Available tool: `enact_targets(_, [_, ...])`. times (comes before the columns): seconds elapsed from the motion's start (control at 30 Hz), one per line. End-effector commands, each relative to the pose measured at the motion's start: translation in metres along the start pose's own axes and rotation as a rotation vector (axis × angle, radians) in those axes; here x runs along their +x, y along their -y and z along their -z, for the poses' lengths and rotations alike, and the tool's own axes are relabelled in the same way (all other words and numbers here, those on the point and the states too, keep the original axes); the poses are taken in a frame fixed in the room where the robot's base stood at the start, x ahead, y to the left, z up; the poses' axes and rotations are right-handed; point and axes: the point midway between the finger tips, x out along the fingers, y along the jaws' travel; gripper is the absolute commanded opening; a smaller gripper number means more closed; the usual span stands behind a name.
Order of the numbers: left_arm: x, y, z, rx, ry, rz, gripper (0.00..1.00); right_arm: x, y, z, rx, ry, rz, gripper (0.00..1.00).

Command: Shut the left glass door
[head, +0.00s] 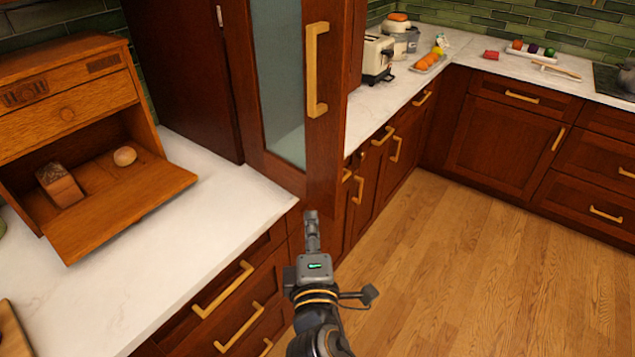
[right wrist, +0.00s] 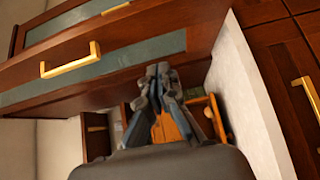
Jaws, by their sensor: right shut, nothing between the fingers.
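A tall red-brown door with a glass pane (head: 276,75) and a long gold handle (head: 317,70) stands at the top middle of the head view. It appears swung out at an angle over the counter's end, but its hinge side is not clear. My right gripper (head: 311,218) is shut and empty, just below the door's lower corner; I cannot tell whether it touches. In the right wrist view, the gripper (right wrist: 158,75) points toward the door's wooden frame, with a gold handle (right wrist: 70,61) to its left. My left gripper is not in view.
A wooden bread box (head: 75,95) with its flap down sits on the left white counter (head: 225,215). Drawers with gold handles (head: 224,290) lie below. A toaster (head: 377,57) stands on the counter behind the door. The wooden floor (head: 470,260) at right is clear.

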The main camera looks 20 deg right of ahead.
Motion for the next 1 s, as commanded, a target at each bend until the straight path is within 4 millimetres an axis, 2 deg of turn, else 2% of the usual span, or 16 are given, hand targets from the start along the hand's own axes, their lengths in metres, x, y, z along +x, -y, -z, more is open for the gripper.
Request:
enact_targets(0.03, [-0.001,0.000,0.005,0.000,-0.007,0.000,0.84,0.001,-0.007,-0.002,-0.002,0.008,-0.011,0.00])
enact_targets(0.17, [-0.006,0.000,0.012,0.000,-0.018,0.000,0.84,0.011,-0.011,-0.003,-0.005,0.009,-0.016,0.00])
enact_targets(0.37, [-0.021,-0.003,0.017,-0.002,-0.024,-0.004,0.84,0.050,-0.013,-0.003,-0.005,0.009,-0.016,0.00])
enact_targets(0.6, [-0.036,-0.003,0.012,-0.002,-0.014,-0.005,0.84,0.101,-0.012,-0.003,-0.004,0.009,-0.014,0.00])
enact_targets(0.8, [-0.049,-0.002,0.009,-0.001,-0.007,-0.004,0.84,0.120,-0.011,-0.025,-0.004,0.008,-0.013,0.00])
enact_targets(1.0, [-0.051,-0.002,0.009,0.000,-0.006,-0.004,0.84,0.126,-0.009,-0.031,0.000,0.007,-0.011,0.00])
